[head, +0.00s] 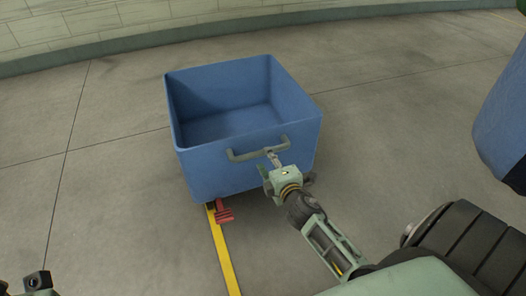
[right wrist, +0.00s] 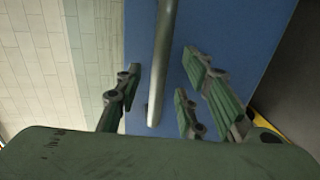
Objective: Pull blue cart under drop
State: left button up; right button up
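The blue cart (head: 245,160) is an open, empty bin on the floor, with a grey handle (head: 243,155) on its near side. My right gripper (head: 269,161) is at the right part of the handle. In the right wrist view, the handle bar (right wrist: 164,60) runs between the spread fingers of my right gripper (right wrist: 160,95), with gaps showing on both sides. A small part of what looks like my left arm or gripper (head: 38,282) shows at the lower left corner; its fingers are not clear.
A yellow floor line (head: 224,255) runs from under the cart towards me. A red pedal-like part (head: 223,212) sits low at the cart's near side. A large dark blue object (head: 505,115) is at the right edge. A pale wall (head: 100,22) stands behind; the floor around the cart is clear.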

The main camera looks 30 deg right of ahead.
jog(key=b+x, duration=0.1)
jog(key=x, duration=0.4)
jog(key=shift+w+f, duration=0.1)
grip_shut()
dwell(0.5)
